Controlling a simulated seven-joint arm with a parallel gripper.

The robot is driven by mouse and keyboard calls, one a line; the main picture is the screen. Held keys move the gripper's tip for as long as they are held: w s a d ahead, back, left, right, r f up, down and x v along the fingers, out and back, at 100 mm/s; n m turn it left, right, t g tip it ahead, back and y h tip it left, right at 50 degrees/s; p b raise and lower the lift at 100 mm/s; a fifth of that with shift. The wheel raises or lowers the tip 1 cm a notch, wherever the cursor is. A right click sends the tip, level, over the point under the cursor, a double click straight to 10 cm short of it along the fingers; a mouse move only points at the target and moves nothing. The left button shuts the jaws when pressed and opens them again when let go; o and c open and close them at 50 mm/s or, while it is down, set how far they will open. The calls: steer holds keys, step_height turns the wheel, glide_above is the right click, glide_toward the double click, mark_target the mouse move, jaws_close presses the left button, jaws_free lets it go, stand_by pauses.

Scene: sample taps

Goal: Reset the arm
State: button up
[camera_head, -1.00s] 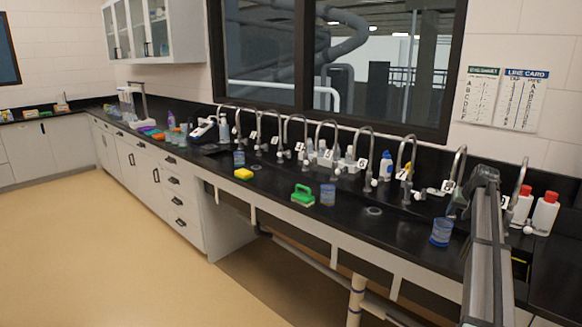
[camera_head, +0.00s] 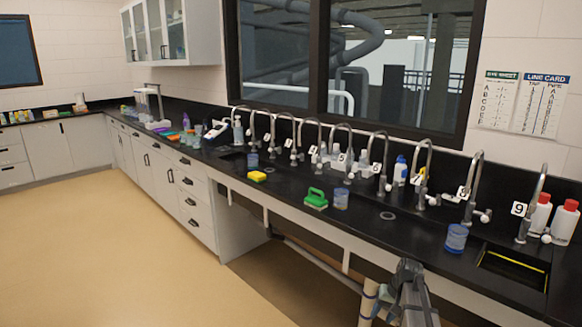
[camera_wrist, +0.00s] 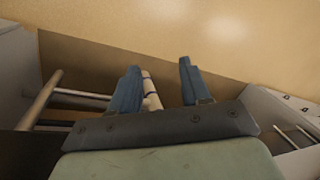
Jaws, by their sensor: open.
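My gripper (camera_wrist: 157,70) is open in the wrist view. Its two blue fingers stand apart with nothing held between them. A pale pipe under the counter shows behind the fingers, with the tan floor beyond. In the head view, part of my arm shows at the bottom, low in front of the counter's front edge; the fingertips cannot be made out there. A row of several numbered taps (camera_head: 424,175) stands along the back of the black counter (camera_head: 395,240), away from my arm.
White bottles with red caps (camera_head: 564,222) are at the right, behind a sink opening (camera_head: 513,265). The tan floor (camera_head: 110,240) at left is clear.

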steer(key=s+a+f+g, duration=0.1)
steer(key=s+a+f, duration=0.2)
steer(key=s+f, duration=0.4)
steer(key=s+a+f+g+h, duration=0.1)
steer(key=s+a+f+g, duration=0.15)
steer(key=s+f, duration=0.45)
steer(key=s+a+f, duration=0.4)
steer(key=s+f, duration=0.3)
steer(key=s+a+f+n+g, duration=0.1)
steer(key=s+f, duration=0.2)
steer(key=s, duration=0.6)
steer(key=s+a+f+g+h, duration=0.1)
steer(key=s+f, duration=0.2)
steer(key=s, duration=0.6)
steer(key=s+a+f+n+g+h, duration=0.1)
steer(key=s+a+f+g, duration=0.1)
steer(key=s, duration=0.7)
steer(key=shift+s+f+n, duration=0.25)
steer(key=shift+f+n, duration=0.05)
steer(key=shift+f, duration=0.45)
steer(key=shift+w, duration=0.1)
